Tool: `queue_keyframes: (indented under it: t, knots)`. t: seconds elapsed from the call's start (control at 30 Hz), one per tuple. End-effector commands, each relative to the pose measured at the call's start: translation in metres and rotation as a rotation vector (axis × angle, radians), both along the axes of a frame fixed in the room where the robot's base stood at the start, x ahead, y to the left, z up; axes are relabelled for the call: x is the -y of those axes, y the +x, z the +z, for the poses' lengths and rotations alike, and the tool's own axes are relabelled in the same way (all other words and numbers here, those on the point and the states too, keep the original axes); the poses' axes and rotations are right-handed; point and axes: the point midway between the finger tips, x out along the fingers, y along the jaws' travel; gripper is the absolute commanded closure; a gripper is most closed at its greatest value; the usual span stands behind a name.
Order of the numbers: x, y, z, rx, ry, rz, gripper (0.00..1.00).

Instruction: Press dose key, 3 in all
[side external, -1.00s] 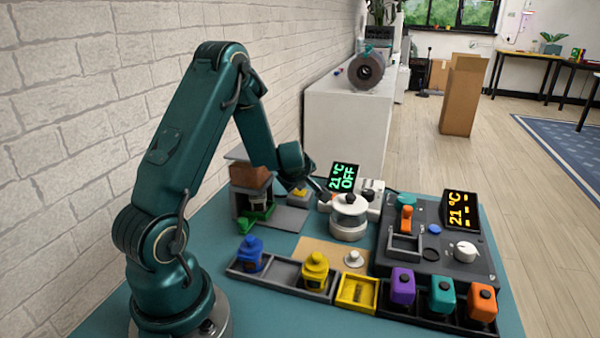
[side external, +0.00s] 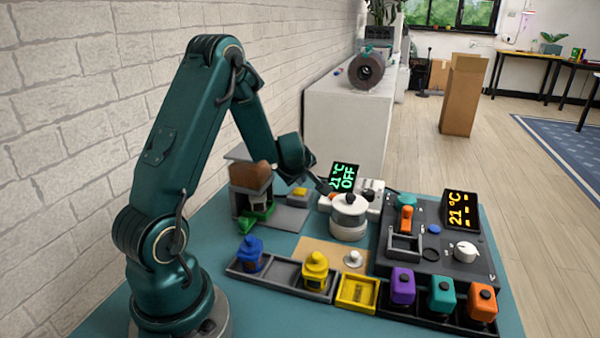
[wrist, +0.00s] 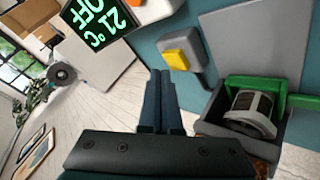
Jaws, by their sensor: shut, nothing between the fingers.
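The yellow key (side external: 299,192), which I take for the dose key, sits on a small grey base beside the dispenser. In the wrist view the yellow key (wrist: 178,59) is right of the fingers, with a gap in the picture between them. My gripper (wrist: 160,74) is shut and empty, its two dark fingers together. In the side view my gripper (side external: 322,186) hangs above and to the right of the key, near the white round-lidded pot. The dispenser (side external: 247,197) has brown stuff in its top and a green part (side external: 258,213) low in front.
A green display (side external: 344,177) reads 21 °C OFF behind the white pot (side external: 348,216). A dark panel (side external: 462,258) with an orange display stands right. Trays with blue, yellow, purple, teal and orange jars line the front. A brick wall is left.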

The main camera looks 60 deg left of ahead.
Motion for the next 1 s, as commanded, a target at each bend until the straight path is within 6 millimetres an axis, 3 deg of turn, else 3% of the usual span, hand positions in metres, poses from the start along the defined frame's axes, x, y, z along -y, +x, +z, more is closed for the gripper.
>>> queue_keyframes:
  t: [0.27,0.73,1.0]
  knots:
    - [0.0,0.0,0.005,0.001,0.002,0.001,1.0]
    - [0.0,0.0,0.047,0.002,0.003,0.001,1.0]
    - [0.0,0.0,0.05,-0.001,0.0,-0.001,1.0]
